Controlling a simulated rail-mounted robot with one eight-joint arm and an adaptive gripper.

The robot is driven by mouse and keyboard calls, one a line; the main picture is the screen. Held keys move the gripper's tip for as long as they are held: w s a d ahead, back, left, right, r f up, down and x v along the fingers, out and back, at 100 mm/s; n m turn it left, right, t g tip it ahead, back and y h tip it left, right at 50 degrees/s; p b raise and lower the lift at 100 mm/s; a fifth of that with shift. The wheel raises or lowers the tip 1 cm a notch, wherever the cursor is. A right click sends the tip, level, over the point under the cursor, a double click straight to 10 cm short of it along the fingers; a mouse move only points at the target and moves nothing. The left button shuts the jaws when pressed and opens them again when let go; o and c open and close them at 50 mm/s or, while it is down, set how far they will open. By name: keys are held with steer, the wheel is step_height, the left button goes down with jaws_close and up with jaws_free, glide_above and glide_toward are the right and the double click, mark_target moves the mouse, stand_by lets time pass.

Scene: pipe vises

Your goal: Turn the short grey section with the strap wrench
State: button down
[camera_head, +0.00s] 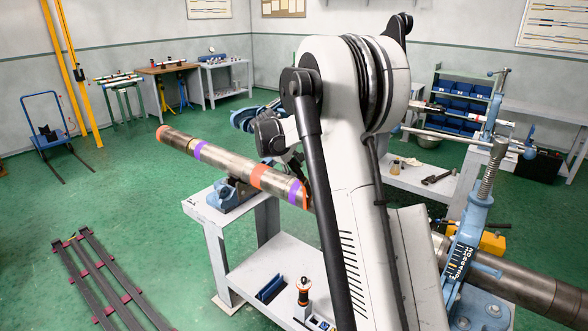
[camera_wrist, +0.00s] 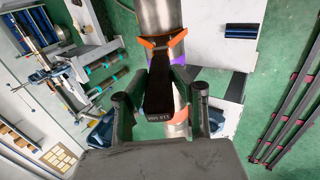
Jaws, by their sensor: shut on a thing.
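My gripper (camera_wrist: 160,100) is shut on the black handle of the strap wrench (camera_wrist: 158,88), which lies between its fingers. The wrench's orange strap (camera_wrist: 163,42) is around the grey pipe, at the near end of a bare grey stretch (camera_wrist: 160,14) next to a purple band (camera_wrist: 181,60). In the head view the pipe (camera_head: 215,160) slopes down to the right, with orange and purple bands. The strap (camera_head: 306,195) shows beside my arm, which hides the pipe beyond it and most of the gripper. I cannot tell where the short section ends.
A blue pipe vise (camera_head: 230,195) on a white bench (camera_head: 205,215) sits under the pipe. A larger blue vise (camera_head: 470,220) holds a thick dark pipe (camera_head: 525,285) at right. Black rails (camera_head: 100,275) lie on the floor at left. The green floor around them is open.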

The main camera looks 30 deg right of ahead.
steer(key=shift+w+d+r+g+y+p, duration=0.2)
steer(key=shift+d+r+y+p, duration=0.2)
steer(key=shift+d, duration=0.3)
steer(key=shift+w+d+r+g+y+p, duration=0.1)
steer(key=shift+w+d+r+y+p, duration=0.2)
steer(key=shift+d, duration=0.35)
steer(key=shift+d+r+y, duration=0.3)
steer(key=shift+d, duration=0.15)
steer(key=shift+w+d+r+y+p, duration=0.2)
steer(key=shift+w+d+r+p, duration=0.1)
steer(key=shift+d, duration=0.25)
steer(key=shift+w+d+r+y+p, duration=0.2)
steer(key=shift+d+p, duration=0.1)
steer(key=shift+d, duration=0.25)
steer(key=shift+w+d+r+g+y+p, duration=0.2)
steer(key=shift+d+g+y+p, duration=0.15)
steer(key=shift+d, duration=0.4)
steer(key=shift+d, duration=0.1)
steer(key=shift+g+y, duration=0.25)
steer(key=shift+y, duration=0.7)
steer(key=shift+w+d+r+p, duration=0.15)
steer(key=shift+w+d+p, duration=0.15)
steer(key=shift+d, duration=0.3)
steer(key=shift+w+d+r+p, duration=0.15)
steer(key=shift+d+p, duration=0.15)
steer(key=shift+d, duration=0.35)
steer(key=shift+w+d+r+p, duration=0.1)
steer(key=shift+w+d+p, duration=0.2)
steer(key=shift+d, duration=0.3)
